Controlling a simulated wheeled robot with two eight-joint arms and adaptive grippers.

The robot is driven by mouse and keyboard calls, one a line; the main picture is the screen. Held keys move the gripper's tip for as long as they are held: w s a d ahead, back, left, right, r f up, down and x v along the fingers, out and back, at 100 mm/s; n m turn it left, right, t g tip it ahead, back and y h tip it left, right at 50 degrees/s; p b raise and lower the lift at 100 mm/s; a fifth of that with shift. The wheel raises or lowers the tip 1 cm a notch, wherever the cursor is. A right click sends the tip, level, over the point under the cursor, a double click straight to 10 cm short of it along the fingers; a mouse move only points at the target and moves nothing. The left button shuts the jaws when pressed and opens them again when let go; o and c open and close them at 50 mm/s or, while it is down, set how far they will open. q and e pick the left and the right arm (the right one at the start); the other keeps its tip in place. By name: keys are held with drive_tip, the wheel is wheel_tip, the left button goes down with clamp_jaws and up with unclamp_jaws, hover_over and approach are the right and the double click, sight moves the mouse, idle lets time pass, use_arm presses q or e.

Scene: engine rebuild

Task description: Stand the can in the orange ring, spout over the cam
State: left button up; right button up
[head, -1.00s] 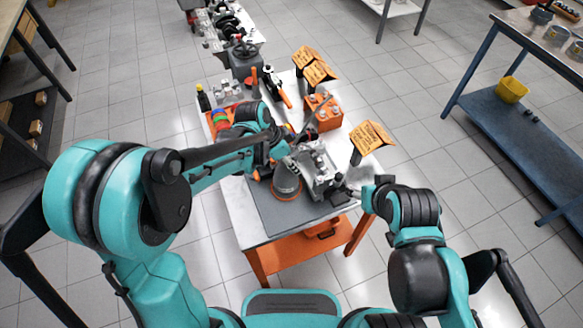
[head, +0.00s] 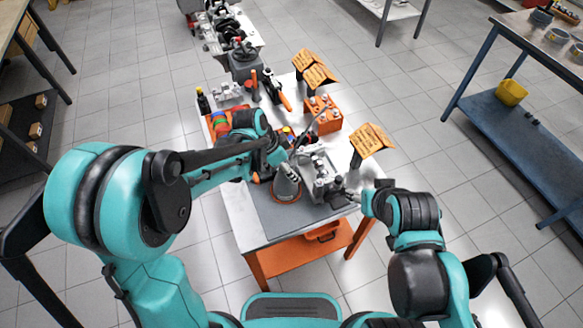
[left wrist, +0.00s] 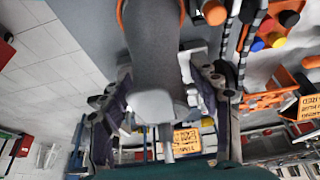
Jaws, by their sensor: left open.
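The grey can (head: 286,182) stands upright on the grey mat, its base at the orange ring (head: 287,200). In the left wrist view the can (left wrist: 155,60) fills the middle, with orange curves of the ring (left wrist: 121,12) near its base. Its thin spout (head: 308,128) seems to slant up and right; whether it is over the cam cannot be told. My left gripper (head: 281,162) is open, one finger on each side of the can; contact is unclear. The engine block (head: 320,176) sits just right of the can. My right gripper (head: 343,197) is beside the block, its fingers too small to read.
An orange block with holes (head: 322,114) and several orange sign cards (head: 370,138) stand behind and right. A tray with coloured items (head: 222,122) is at the left. The front of the mat (head: 275,222) is clear.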

use_arm(q)
drive_tip(key=p+v, duration=0.2)
drive_tip(key=v, duration=0.8)
drive_tip(key=shift+s+a, duration=0.1)
drive_tip(key=s+a+r+n+t+y, duration=0.2)
drive_tip(key=s+a+n, duration=0.4)
drive_tip(key=s, duration=0.1)
drive_tip(key=s+a+r+n+t+y, duration=0.2)
drive_tip(key=s+a+n+t, duration=0.1)
drive_tip(key=s+a+n, duration=0.4)
drive_tip(key=shift+a+r+n+t, duration=0.3)
drive_tip(key=shift+r, duration=0.1)
wheel_tip(320, 180, down, 6)
drive_tip(key=b, duration=0.5)
